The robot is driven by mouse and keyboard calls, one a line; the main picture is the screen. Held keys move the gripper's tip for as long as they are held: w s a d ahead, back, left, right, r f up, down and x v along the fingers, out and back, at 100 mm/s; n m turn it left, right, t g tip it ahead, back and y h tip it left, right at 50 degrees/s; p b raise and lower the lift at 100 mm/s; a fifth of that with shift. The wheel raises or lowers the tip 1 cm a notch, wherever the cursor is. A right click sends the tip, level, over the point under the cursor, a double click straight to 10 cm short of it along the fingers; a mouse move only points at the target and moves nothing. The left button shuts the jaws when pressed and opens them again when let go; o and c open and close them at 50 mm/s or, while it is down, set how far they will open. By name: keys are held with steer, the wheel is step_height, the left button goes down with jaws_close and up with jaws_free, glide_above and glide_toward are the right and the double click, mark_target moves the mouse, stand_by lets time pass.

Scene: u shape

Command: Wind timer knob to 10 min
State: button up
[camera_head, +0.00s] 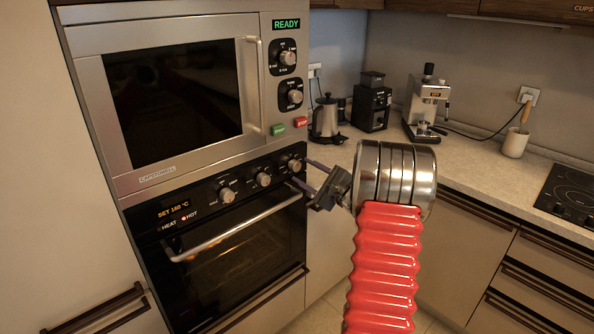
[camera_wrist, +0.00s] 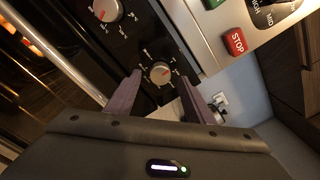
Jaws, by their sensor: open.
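The rightmost oven knob (camera_head: 294,165) is a round silver dial on the black oven panel. My gripper (camera_head: 303,174) is open in front of the right end of the panel. In the wrist view its two purple-grey fingers (camera_wrist: 162,79) point at the knob, one on each side, with the knob between their tips. I cannot tell whether they touch it. The timer label is not readable.
Two more oven knobs (camera_head: 245,188) sit to the left, above the oven handle (camera_head: 235,232). The microwave (camera_head: 170,105) above reads READY and has two dials, a green button and a red STOP button (camera_wrist: 235,43). A kettle (camera_head: 326,118) stands on the right counter.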

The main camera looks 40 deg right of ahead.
mark_target(295, 168)
steer(key=shift+w, duration=1.8)
steer(key=shift+c, duration=0.3)
steer(key=c, duration=0.9)
steer(key=shift+a, duration=0.4)
steer(key=shift+c, duration=0.4)
steer(key=shift+d, duration=0.25)
steer(key=shift+f, duration=0.1)
